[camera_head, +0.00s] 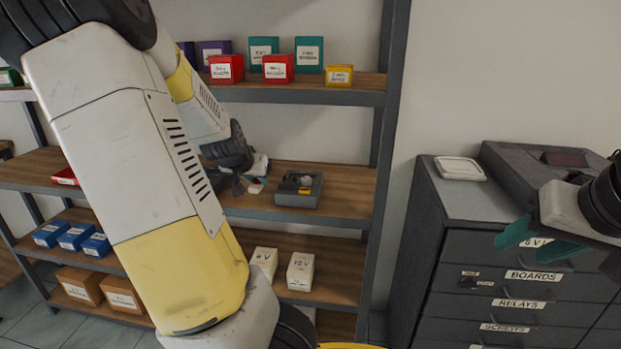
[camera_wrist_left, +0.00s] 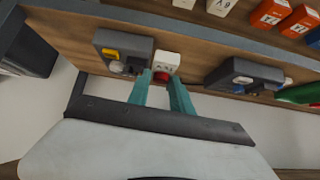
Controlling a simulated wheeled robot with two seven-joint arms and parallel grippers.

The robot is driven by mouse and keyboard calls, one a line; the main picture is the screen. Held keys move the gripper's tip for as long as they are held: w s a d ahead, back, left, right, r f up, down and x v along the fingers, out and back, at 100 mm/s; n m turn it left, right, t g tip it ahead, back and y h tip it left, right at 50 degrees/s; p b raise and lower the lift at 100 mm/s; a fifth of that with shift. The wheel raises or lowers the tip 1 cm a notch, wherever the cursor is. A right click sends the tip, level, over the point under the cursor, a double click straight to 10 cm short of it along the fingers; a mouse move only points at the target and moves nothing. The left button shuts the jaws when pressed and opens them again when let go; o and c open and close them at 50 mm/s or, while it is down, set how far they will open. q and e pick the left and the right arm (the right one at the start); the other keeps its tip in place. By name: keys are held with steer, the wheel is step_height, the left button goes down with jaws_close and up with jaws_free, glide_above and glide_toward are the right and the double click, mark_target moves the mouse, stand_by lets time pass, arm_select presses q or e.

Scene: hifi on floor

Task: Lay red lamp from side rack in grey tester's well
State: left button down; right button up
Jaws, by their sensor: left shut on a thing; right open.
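My left gripper (camera_wrist_left: 163,84) is shut on a small red lamp (camera_wrist_left: 162,76), which shows between its teal fingertips over the wooden shelf. A white block (camera_wrist_left: 168,61) with dark marks is right by the lamp; I cannot tell whether they touch. The grey tester (camera_head: 300,190), with a yellow part on top, stands on the middle shelf just right of my left gripper (camera_head: 254,186) in the head view. It also shows left of the fingers in the left wrist view (camera_wrist_left: 104,42). Its well is not clear. My right gripper (camera_head: 528,243) is open and empty, in front of the drawer cabinet.
Another dark grey device (camera_wrist_left: 228,73) stands on the other side of the fingers in the wrist view. White boxes (camera_head: 300,271) stand on the shelf below, red boxes (camera_head: 278,68) above. A dark rack post (camera_head: 385,150) stands right of the tester. My left arm hides much of the rack.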

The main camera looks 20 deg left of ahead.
arm_select(q)
steer(key=shift+w, duration=1.45)
glide_above(289, 181)
steer(key=shift+s+f, duration=0.2)
steer(key=shift+f, duration=0.5)
steer(key=shift+w+f, duration=0.15)
steer(key=shift+f, duration=1.65)
steer(key=c, duration=1.1)
jaws_free()
steer(key=shift+f, duration=0.1)
steer(key=shift+c, duration=0.2)
